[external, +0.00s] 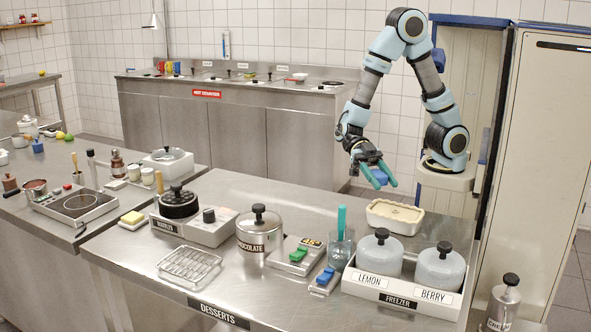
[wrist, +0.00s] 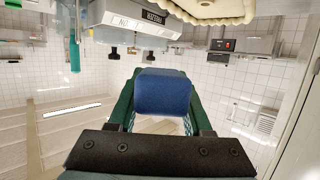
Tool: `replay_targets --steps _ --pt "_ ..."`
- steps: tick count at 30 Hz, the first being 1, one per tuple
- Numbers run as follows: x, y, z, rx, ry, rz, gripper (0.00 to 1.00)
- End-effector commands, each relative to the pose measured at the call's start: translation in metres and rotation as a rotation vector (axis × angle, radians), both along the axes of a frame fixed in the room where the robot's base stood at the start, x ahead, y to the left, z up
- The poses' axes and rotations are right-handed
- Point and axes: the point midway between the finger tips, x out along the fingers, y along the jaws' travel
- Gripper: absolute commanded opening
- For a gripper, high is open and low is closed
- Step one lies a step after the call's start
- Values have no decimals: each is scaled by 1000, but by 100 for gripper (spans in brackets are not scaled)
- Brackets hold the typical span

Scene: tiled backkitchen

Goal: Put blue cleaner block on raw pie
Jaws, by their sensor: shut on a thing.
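The blue cleaner block (external: 380,177) is held in the air between the green fingers of my gripper (external: 378,175). In the wrist view the block (wrist: 163,92) fills the space between the fingers (wrist: 163,88), and both fingers are beside it. The raw pie (external: 395,216) is a pale, oblong, open dish on the steel counter, below and slightly right of the block in the external view. Its crimped edge (wrist: 208,18) shows at the top of the wrist view. The block is apart from the pie.
A white freezer rack (external: 402,296) with lemon (external: 380,252) and berry (external: 439,266) canisters stands in front of the pie. A glass (external: 341,249) with a teal-handled tool stands to its left. A chocolate pot (external: 259,230) is farther left. Counter behind the glass is clear.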

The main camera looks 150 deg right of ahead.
Motion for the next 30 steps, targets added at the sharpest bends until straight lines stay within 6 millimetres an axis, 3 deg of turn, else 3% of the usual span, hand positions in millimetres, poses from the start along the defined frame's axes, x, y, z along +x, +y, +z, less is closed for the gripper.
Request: replay_targets --steps 3,16,30 --pt "0 0 -19 5 3 -2 0" --pt "0 0 -65 3 2 -3 0" --pt "0 0 -75 0 -1 -3 0"
